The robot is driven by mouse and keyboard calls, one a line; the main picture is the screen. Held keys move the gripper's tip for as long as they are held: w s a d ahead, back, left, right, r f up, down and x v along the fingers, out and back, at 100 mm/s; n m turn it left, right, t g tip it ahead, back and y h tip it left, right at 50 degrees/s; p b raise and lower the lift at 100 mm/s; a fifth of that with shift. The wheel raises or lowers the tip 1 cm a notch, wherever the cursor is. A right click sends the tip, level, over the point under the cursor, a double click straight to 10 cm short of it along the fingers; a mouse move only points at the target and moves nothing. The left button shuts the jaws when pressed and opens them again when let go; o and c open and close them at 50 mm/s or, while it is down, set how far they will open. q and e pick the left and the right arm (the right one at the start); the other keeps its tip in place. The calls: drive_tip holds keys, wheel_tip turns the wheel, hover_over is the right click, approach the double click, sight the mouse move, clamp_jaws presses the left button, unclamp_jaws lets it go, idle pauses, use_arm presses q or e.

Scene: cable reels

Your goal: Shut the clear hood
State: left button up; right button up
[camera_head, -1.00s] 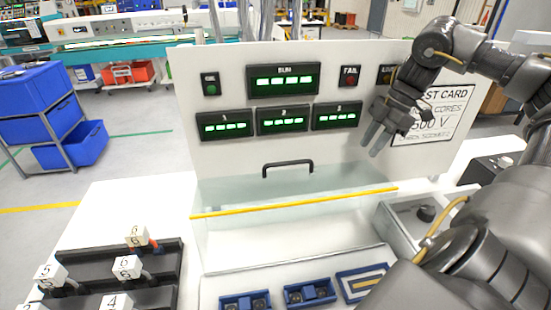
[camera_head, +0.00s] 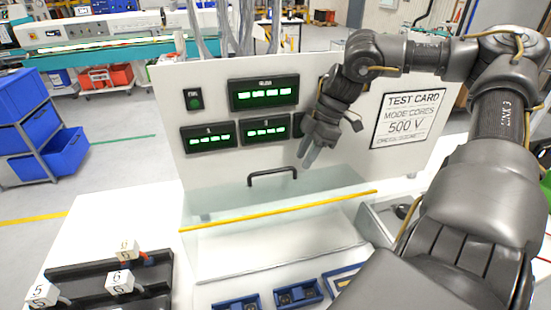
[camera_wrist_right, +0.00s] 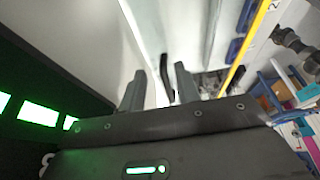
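The clear hood (camera_head: 310,191) stands out from the white test panel, with a yellow strip (camera_head: 280,210) along its edge and a black handle (camera_head: 273,177) above it. White bench surface shows below the strip. My right gripper (camera_head: 308,158) hangs in front of the panel, just right of and above the handle. In the right wrist view its two fingers (camera_wrist_right: 158,84) are apart, and the dark handle (camera_wrist_right: 167,75) shows beyond and between them, with no contact visible. The yellow strip (camera_wrist_right: 247,45) shows there too. My left gripper is out of view.
The panel carries green displays (camera_head: 263,92) and a test card (camera_head: 408,119); my right arm hides part of it. Blue fixtures (camera_head: 297,293) lie at the bench front. Black holders with numbered white blocks (camera_head: 120,282) stand at the left. A grey box (camera_head: 383,217) sits at the right.

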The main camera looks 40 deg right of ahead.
drive_tip(key=w+a, duration=0.1)
drive_tip(key=a, duration=0.1)
drive_tip(key=w+a+p, duration=0.1)
drive_tip(key=a, duration=0.1)
drive_tip(key=w+a, duration=0.1)
drive_tip(key=a, duration=0.1)
drive_tip(key=shift+w+a+p, duration=0.25)
drive_tip(key=shift+p, duration=0.15)
drive_tip(key=shift+w+a+f, duration=0.1)
drive_tip(key=shift+a+f, duration=0.05)
drive_tip(key=shift+a, duration=0.05)
drive_tip(key=shift+f+p, duration=0.35)
drive_tip(key=shift+f, duration=0.05)
drive_tip(key=shift+c, duration=0.2)
clamp_jaws()
drive_tip(key=shift+a, duration=0.1)
